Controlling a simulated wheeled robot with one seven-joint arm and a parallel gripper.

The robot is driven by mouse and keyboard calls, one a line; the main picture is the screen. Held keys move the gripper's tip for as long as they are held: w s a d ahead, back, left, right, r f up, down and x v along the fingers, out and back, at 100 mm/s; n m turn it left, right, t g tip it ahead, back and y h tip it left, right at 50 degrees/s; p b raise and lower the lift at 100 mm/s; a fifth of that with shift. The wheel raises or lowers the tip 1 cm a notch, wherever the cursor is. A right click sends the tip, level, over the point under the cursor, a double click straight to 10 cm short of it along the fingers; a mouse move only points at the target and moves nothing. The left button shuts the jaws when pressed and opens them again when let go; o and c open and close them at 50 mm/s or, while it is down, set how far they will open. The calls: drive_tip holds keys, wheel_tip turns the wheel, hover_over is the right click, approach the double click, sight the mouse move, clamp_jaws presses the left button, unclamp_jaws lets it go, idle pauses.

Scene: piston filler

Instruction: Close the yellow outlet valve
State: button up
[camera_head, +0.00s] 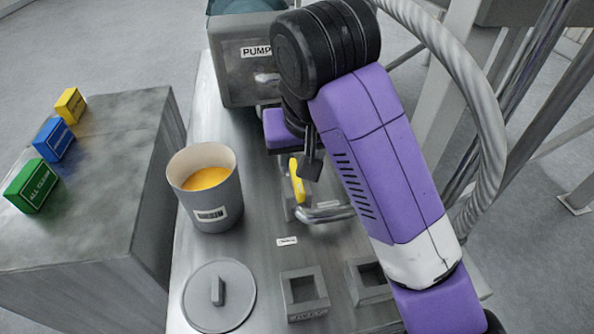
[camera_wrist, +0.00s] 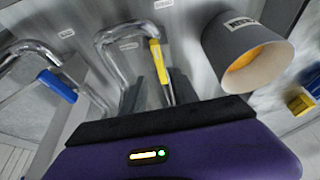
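The yellow outlet valve handle (camera_head: 297,180) is a slim lever beside a bent metal pipe (camera_head: 328,215) on the steel bench. It also shows in the wrist view (camera_wrist: 159,62), upright in the picture, next to the curved pipe. My gripper (camera_head: 308,166) is just beside the handle, pointing down at the bench. In the wrist view my gripper (camera_wrist: 157,92) has its two dark fingers apart, with the lower end of the handle in line with the gap. I cannot tell whether either finger touches it. The valve body is partly hidden.
A grey bucket of orange liquid (camera_head: 208,188) stands left of the valve. A round lid (camera_head: 219,296) and square holders (camera_head: 304,293) lie in front. The pump box (camera_head: 246,76) is behind. A blue-handled valve (camera_wrist: 58,86) is at the wrist view's left.

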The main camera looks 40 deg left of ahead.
sight(297, 182)
drive_tip(key=b+x, duration=0.1)
drive_tip(key=x, duration=0.4)
drive_tip(key=shift+s, duration=0.15)
drive_tip(key=shift+w+f+p, duration=0.25)
drive_tip(key=shift+f+p, duration=0.05)
drive_tip(key=shift+p, duration=0.1)
drive_tip(key=shift+w+a+f, duration=0.15)
drive_tip(key=shift+a+f, duration=0.15)
drive_tip(key=shift+f, duration=0.4)
drive_tip(key=shift+c, duration=0.5)
clamp_jaws()
